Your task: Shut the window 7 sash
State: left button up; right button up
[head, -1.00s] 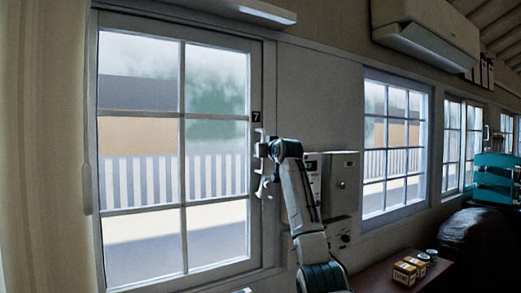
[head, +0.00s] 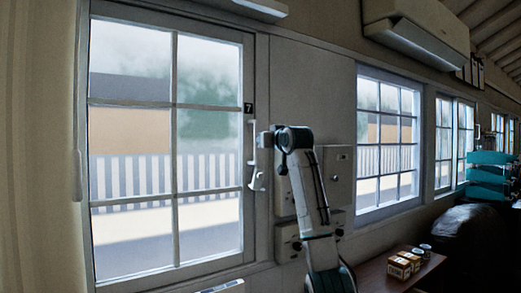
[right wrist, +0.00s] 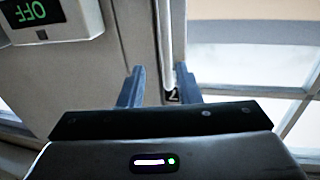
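The window 7 sash (head: 173,105) is a large white-framed, paned window at left in the head view. A small black plate marked 7 (head: 248,107) is at its right edge. A pale upright handle with a hooked lower end (head: 257,180) is below the plate. My right gripper (head: 264,139) is beside the upper part of this handle. In the right wrist view, which is upside down, its two fingers (right wrist: 160,86) are apart, with a pale upright bar (right wrist: 163,45) between or beyond them. Contact cannot be told. How far the sash stands open is unclear. My left gripper is out of view.
A grey wall box (head: 336,178) is behind my right arm; a box with an OFF display (right wrist: 48,15) shows in the wrist view. A second window (head: 388,140) is further right. A low table (head: 385,272) carries small boxes and cans.

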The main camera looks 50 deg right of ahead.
jog(key=v, duration=0.3)
jog(key=shift+b, duration=0.35)
jog(key=shift+w, duration=0.1)
